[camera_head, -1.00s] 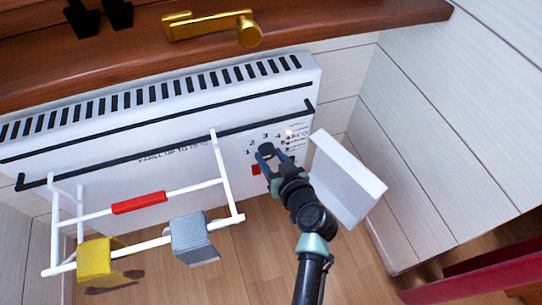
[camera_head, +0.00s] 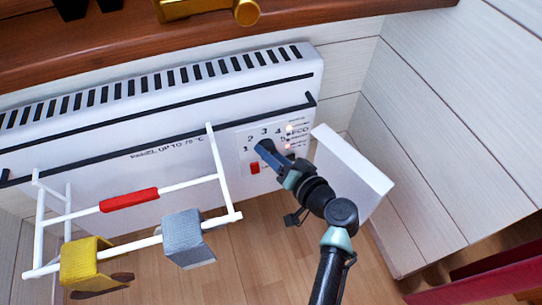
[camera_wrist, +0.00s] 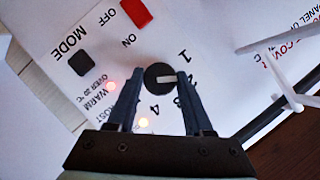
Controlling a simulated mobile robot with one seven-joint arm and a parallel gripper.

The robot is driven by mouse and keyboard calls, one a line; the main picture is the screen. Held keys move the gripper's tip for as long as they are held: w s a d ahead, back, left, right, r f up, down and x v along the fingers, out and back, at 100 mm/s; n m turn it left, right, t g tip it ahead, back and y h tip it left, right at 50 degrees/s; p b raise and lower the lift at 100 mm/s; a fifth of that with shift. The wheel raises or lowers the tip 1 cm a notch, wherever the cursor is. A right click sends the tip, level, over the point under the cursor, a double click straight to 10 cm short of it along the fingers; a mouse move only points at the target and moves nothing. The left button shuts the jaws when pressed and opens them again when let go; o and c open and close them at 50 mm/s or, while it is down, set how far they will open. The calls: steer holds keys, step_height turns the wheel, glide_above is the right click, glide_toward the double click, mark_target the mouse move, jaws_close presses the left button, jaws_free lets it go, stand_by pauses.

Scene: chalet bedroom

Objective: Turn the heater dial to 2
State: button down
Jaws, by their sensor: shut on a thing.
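The white heater (camera_head: 120,110) stands against the wall, with its control panel (camera_head: 243,139) at the right end. In the wrist view, the round dark dial (camera_wrist: 158,70) sits between the two fingers of my gripper (camera_wrist: 159,78), which is shut on it. The dial's white mark points right, at the right finger, between the printed 1 and 3; the 2 there is partly hidden by that finger. In the head view, my gripper (camera_head: 268,150) reaches the panel from the lower right and covers most of the dial. The numbers 1 to 4 show around it.
A red on/off switch (camera_head: 254,168) is below the dial. A white box-like panel (camera_head: 350,165) is close on the right. A wooden sill (camera_head: 300,20) runs above.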

steer(key=shift+f+m+y+b, duration=0.15)
steer(key=shift+m+y+b, duration=0.2)
steer(key=shift+m, duration=0.35)
steer(key=shift+c, duration=1.5)
jaws_free()
steer(key=p+v, duration=0.5)
steer(key=v, duration=0.8)
steer(key=shift+f, duration=0.1)
